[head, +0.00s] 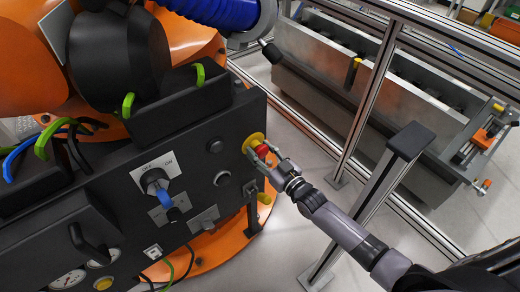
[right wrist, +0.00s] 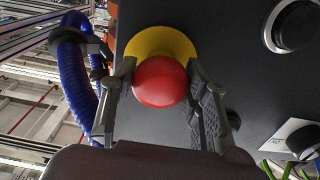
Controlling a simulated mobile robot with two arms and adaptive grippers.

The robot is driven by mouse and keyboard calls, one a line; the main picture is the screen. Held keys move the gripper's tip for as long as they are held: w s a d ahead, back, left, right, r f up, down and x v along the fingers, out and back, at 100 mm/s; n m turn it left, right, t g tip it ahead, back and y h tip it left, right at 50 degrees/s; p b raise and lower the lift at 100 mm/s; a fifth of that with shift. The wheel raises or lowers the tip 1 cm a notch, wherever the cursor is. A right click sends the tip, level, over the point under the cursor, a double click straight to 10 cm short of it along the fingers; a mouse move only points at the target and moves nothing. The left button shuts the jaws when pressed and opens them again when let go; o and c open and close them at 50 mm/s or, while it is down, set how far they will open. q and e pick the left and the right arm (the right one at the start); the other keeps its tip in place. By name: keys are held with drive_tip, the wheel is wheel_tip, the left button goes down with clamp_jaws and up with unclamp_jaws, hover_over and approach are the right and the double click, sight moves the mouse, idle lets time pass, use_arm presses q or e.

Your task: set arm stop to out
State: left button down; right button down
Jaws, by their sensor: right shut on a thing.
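The arm stop is a round red button (head: 261,149) on a yellow collar (head: 253,141), on the right part of the black panel's face. In the right wrist view the red button (right wrist: 160,82) is in the middle, with the yellow collar (right wrist: 158,42) behind it. My right gripper (head: 265,154) is at the button, with one finger on each side, shut on it. Whether the button is pressed in or out I cannot tell. My left gripper is not in view.
The black panel (head: 105,205) also bears a rotary switch with a blue handle (head: 160,190), small round buttons and gauges (head: 68,279). An orange robot (head: 187,38) with a blue hose (head: 215,12) stands behind it. A metal frame post (head: 370,95) rises right of the panel.

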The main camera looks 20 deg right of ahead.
drive_tip(key=shift+s+d, duration=0.1)
drive_tip(key=shift+s, duration=0.35)
drive_tip(key=shift+f, duration=0.15)
drive_tip(key=c, duration=0.9)
unclamp_jaws()
drive_tip(key=shift+o, duration=0.2)
drive_tip(key=v, duration=1.2)
